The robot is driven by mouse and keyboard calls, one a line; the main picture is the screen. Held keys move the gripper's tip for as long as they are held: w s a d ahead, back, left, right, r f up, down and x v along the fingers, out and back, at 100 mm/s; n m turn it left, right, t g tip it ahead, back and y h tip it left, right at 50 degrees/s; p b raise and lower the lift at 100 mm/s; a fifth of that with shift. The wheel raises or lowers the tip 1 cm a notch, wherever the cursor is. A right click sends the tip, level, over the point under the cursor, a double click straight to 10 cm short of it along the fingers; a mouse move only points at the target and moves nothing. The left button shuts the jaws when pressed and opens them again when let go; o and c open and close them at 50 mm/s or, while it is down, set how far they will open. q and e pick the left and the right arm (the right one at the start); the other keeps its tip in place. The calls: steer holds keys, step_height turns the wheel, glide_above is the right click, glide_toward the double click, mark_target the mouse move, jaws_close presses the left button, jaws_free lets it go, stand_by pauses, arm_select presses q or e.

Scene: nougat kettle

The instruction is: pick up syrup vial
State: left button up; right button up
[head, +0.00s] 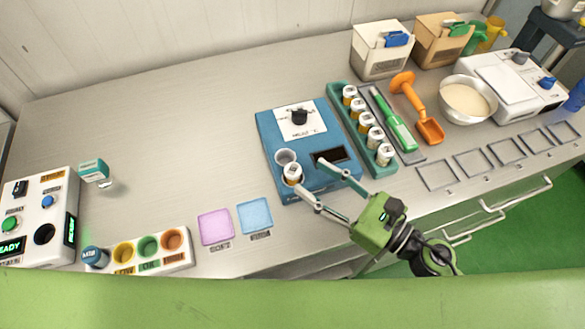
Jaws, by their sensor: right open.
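Several similar vials (365,118) stand in a row in the green rack (336,95) behind and to the right. My right gripper (310,176) is open over the unit, its fingers pointing left. One fingertip is close to the lone vial; I cannot tell whether they touch. My left gripper is out of view.
Pink (215,227) and blue (254,216) pads lie left of the unit. A rack with coloured wells (150,250) and a control box (42,215) stand at left. A green tool (396,125), orange scoop (428,128) and bowl (467,100) are right. The back-left counter is clear.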

mark_target(300, 175)
steer(key=shift+w+a, duration=0.25)
steer(key=shift+a, duration=0.05)
steer(key=shift+w+a, duration=0.1)
steer(key=shift+a, duration=0.1)
steer(key=p+x, duration=0.1)
steer(key=x, duration=0.1)
steer(key=p+x, duration=0.2)
steer(key=shift+a, duration=0.35)
steer(key=shift+a+f, duration=0.2)
steer(key=shift+d, duration=0.1)
steer(key=c, duration=0.3)
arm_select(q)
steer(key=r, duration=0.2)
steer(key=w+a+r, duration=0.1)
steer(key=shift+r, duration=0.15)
arm_select(e)
jaws_close()
